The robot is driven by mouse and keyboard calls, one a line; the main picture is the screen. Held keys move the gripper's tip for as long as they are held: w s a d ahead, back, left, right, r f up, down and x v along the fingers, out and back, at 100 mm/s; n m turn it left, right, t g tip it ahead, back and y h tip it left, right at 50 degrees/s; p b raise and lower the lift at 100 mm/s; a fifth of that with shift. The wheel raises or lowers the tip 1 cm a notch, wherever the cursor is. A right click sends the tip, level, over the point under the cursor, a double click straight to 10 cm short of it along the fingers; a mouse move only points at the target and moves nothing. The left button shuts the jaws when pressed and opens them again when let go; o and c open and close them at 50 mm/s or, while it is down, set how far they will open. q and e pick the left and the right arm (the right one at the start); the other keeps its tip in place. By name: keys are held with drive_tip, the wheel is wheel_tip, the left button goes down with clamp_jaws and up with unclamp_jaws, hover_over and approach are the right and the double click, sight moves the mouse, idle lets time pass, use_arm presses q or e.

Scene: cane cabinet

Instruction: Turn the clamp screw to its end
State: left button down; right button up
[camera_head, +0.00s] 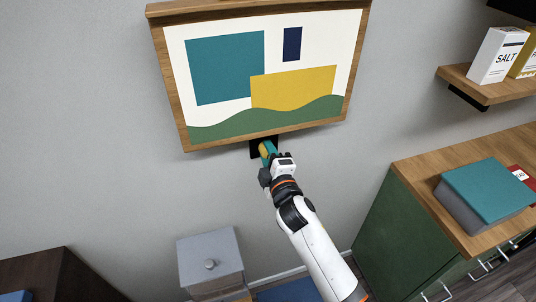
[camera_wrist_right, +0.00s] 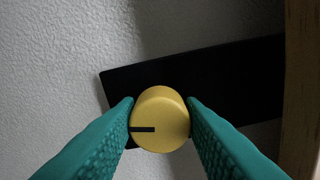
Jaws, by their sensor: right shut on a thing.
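The clamp screw is a yellow round knob (camera_wrist_right: 160,122) with a black mark on its face. In the right wrist view the mark points to the left. The knob sits in front of a black plate (camera_wrist_right: 225,82), which in the head view shows just under the picture frame (camera_head: 262,70). My right gripper (camera_wrist_right: 160,118) has its two teal fingers shut on the knob, one on each side. In the head view my right gripper (camera_head: 268,155) is at the frame's bottom edge and hides most of the knob. My left gripper is not in view.
A green cabinet with a wooden top (camera_head: 400,172) stands at the right, with a teal book (camera_head: 488,188) on it. A shelf (camera_head: 465,84) holds a salt box (camera_head: 496,56). The wall left of the gripper is clear.

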drive_tip(key=shift+m, duration=0.6)
drive_tip(key=o, duration=1)
drive_tip(key=b+v, duration=0.2)
drive_tip(key=v, duration=1)
